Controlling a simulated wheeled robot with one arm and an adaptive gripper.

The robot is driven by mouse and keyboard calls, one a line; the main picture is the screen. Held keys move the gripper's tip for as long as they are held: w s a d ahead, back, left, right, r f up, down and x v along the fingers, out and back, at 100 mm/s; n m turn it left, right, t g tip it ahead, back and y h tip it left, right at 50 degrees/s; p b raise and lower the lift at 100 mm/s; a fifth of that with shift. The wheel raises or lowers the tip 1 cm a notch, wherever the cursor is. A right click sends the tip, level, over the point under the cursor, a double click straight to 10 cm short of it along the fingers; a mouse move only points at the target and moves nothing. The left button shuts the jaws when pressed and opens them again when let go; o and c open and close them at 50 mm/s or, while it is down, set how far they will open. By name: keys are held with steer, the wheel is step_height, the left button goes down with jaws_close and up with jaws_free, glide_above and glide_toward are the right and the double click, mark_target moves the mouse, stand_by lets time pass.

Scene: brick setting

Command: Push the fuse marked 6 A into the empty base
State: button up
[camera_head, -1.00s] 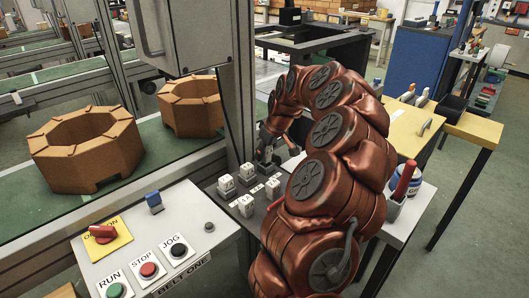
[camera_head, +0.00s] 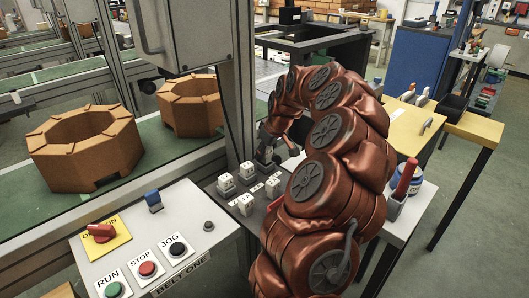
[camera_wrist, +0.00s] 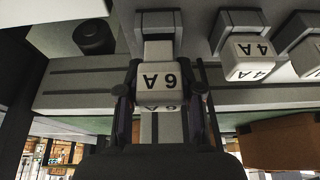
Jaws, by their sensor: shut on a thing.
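The white fuse marked 6 A (camera_wrist: 160,82) is held between the two dark fingers of my gripper (camera_wrist: 160,100) in the wrist view, its marking upside down. A grey base (camera_wrist: 157,20) lies in line just beyond it; I cannot tell how far the fuse is in it. In the head view my gripper (camera_head: 267,152) is low over the far side of the dark fuse plate (camera_head: 222,197), and the held fuse is hard to make out there. A fuse marked 4 A (camera_wrist: 250,58) sits in the neighbouring base in the wrist view.
Several other white fuses (camera_head: 226,184) stand on the plate close to my gripper. A grey post (camera_head: 238,90) rises just left of it. The control panel (camera_head: 190,232) with buttons is in front, and the conveyor with brick-coloured rings (camera_head: 88,150) is left.

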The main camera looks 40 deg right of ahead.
steer(key=shift+f+b, duration=0.4)
steer(key=shift+f, duration=0.25)
steer(key=o, duration=1.2)
steer(key=v, duration=1.2)
